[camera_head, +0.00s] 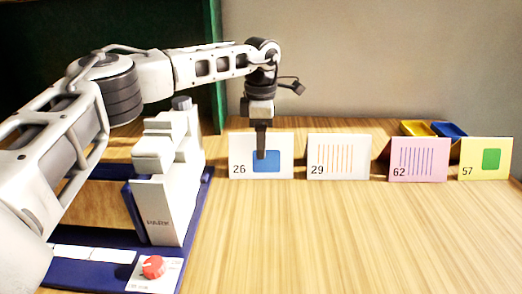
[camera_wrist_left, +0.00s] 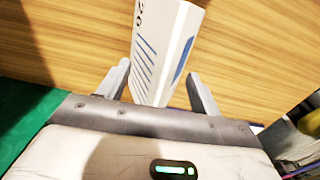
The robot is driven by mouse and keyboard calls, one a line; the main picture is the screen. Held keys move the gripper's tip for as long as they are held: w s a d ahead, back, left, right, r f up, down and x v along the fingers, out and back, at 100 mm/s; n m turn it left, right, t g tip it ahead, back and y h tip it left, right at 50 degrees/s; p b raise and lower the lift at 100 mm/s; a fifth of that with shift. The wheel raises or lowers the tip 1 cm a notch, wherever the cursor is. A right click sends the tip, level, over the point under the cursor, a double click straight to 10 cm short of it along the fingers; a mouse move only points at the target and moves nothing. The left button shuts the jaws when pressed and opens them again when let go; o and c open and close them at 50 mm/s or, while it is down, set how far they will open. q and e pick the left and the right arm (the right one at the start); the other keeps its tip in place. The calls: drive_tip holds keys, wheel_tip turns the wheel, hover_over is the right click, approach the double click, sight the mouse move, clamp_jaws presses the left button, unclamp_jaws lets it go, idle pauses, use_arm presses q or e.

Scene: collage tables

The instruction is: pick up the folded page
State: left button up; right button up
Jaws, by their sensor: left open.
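A white folded page marked 26 (camera_head: 281,143), with a blue square on its front, stands like a tent on the table. My left gripper (camera_head: 261,153) reaches down over it from above, one dark finger in front of its face. In the left wrist view the page (camera_wrist_left: 165,30) shows blue stripes on one side and part of the blue square on the other. My left gripper (camera_wrist_left: 158,72) is open there, with a finger on each side of the page and gaps between. My right gripper is in no view.
Other folded pages stand to the right: white 29 (camera_head: 338,145), pink 62 (camera_head: 419,145) and yellow 57 (camera_head: 472,145). Yellow (camera_head: 414,128) and blue (camera_head: 449,129) trays lie behind them. A white machine (camera_head: 165,200) with a red knob (camera_head: 153,267) stands at left. The front table is clear.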

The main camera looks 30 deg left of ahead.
use_arm(q)
clamp_jaws()
idle(0.5)
